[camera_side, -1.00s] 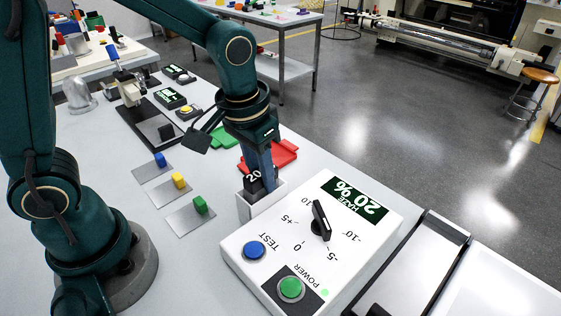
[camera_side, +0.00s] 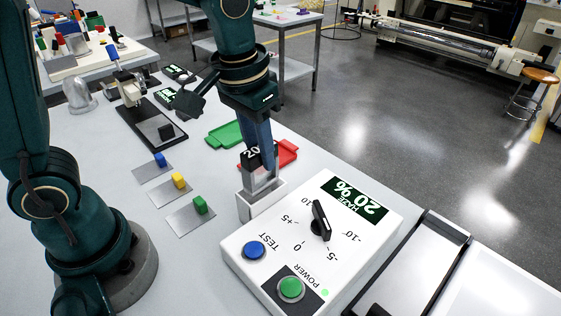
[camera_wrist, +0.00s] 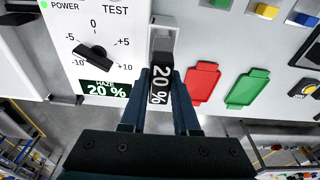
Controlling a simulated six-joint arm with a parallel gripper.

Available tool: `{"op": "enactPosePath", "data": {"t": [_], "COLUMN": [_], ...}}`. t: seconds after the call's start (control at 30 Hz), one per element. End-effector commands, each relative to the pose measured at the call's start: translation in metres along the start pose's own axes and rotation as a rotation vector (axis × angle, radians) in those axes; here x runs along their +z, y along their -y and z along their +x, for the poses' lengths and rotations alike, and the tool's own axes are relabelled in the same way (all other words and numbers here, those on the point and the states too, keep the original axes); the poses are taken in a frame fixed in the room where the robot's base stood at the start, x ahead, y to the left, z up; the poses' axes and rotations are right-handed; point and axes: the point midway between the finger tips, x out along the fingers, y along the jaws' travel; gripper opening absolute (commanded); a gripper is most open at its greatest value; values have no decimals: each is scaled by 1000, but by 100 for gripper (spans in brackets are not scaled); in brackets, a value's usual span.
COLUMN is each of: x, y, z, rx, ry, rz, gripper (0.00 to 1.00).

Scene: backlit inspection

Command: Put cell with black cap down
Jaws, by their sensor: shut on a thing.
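The cell with the black cap (camera_side: 252,158) is marked "20"; the wrist view shows "20 %" on its cap (camera_wrist: 159,88). My gripper (camera_side: 260,158) is shut on the cap, with its fingers (camera_wrist: 160,100) on either side. The cell's clear grey body shows below the cap, upright, its lower end at or in the white holder (camera_side: 262,200) on the meter's side. I cannot tell whether its bottom is clear of the holder. A red tray (camera_side: 287,152) and a green tray (camera_side: 224,134) lie flat behind; both appear empty.
The white meter (camera_side: 235,245) reads "HAZE 20 %" and has a black dial (camera_side: 320,220). Plates with blue (camera_side: 160,159), yellow (camera_side: 178,180) and green (camera_side: 200,205) blocks lie left of the holder. A dark-based instrument (camera_side: 150,125) stands further back.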

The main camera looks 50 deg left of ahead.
Motion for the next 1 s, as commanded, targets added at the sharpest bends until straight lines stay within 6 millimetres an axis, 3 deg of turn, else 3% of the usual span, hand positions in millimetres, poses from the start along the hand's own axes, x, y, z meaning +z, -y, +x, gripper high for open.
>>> {"op": "enactPosePath", "data": {"t": [0.2,0.47,0.63,0.77,1.0], "x": [-6,-7,-22,-47,-80], "y": [0,0,3,31,118], "z": [-36,-53,-62,-64,-59], "rx": [0,13,40,53,59], "ry": [-4,-1,-1,1,2], "rz": [0,88,264,344,371], "gripper": [0,0,0,0,0]}}
